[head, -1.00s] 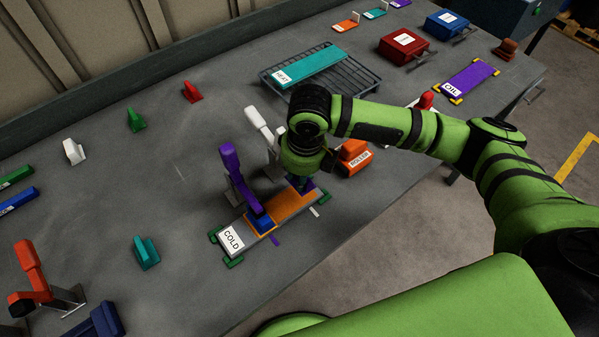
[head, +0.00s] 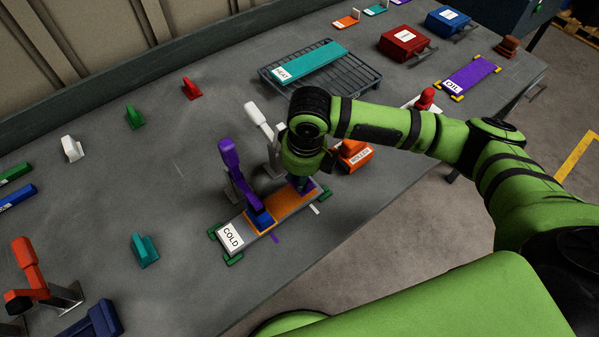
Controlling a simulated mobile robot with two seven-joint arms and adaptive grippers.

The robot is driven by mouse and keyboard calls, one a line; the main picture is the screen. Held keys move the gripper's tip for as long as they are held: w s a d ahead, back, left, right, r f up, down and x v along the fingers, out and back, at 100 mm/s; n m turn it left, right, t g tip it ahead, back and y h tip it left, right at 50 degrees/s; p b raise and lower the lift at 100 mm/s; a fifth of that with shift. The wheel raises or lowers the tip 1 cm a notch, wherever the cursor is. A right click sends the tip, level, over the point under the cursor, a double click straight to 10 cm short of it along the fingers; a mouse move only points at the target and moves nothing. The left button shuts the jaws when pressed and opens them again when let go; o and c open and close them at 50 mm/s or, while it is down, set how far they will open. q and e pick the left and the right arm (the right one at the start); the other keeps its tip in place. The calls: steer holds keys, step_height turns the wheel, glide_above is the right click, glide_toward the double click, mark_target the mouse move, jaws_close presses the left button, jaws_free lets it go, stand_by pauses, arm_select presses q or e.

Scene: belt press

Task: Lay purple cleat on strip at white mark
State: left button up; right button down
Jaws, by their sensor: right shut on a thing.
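An orange strip (head: 280,211) lies on a grey bed with a white COLD label (head: 231,236) at its near-left end. A white mark (head: 314,208) and a purple mark (head: 275,238) show on the table along the bed's front side. My right gripper (head: 299,184) points down at the strip's far-right end, level with the white mark. It is shut on the purple cleat (head: 311,187), which shows only partly beside the fingers. I cannot tell whether the cleat touches the strip. My left gripper is out of view.
A purple-handled clamp (head: 229,160) with a blue foot presses the strip's left part. A white-handled clamp (head: 260,120) stands behind the bed, close to my gripper. An orange ROLLER block (head: 354,156) lies to the right.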

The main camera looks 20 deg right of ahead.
steer(key=shift+f+b, duration=0.95)
steer(key=shift+f, duration=0.9)
steer(key=c, duration=1)
jaws_free()
steer(key=shift+o, duration=0.2)
steer(key=shift+r, duration=0.1)
steer(key=r, duration=0.4)
steer(key=s+r, duration=0.1)
steer(key=r, duration=0.6)
steer(key=shift+s+d+r, duration=0.15)
steer(key=shift+d+r, duration=0.15)
steer(key=shift+r, duration=0.1)
steer(key=shift+f, duration=0.1)
